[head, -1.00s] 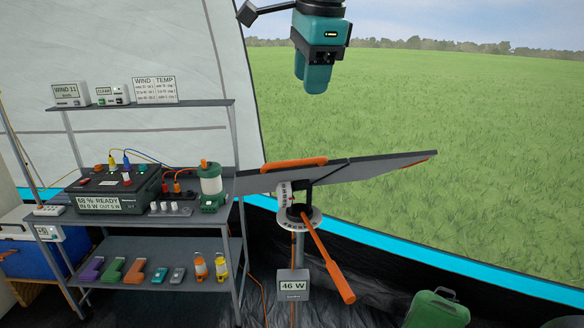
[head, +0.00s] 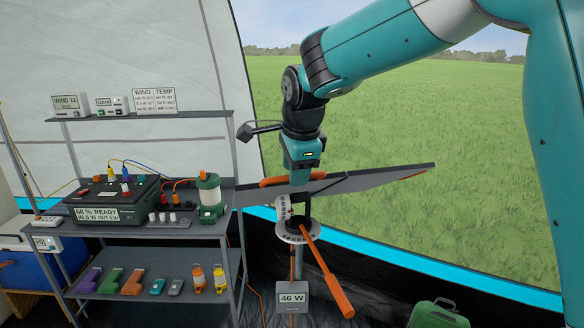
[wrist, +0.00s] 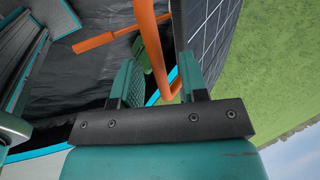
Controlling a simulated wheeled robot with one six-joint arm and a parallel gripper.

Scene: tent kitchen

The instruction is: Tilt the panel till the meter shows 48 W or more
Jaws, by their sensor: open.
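The solar panel (head: 370,181) stands tilted on its pole mount, its right end higher than its left. An orange grip bar (head: 268,182) runs along its near left edge. An orange lever (head: 328,278) hangs from the round dial (head: 296,231) under the panel. The meter (head: 292,298) on the pole reads 46 W. My gripper (head: 301,180) points down at the grip bar. In the wrist view my gripper (wrist: 160,80) is open, and the orange bar (wrist: 150,45) shows between its fingers, with the dark panel (wrist: 205,35) beside the right finger. Whether a finger touches the bar cannot be told.
A green case (head: 438,314) stands on the floor at lower right. Open grass lies beyond the tent opening.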

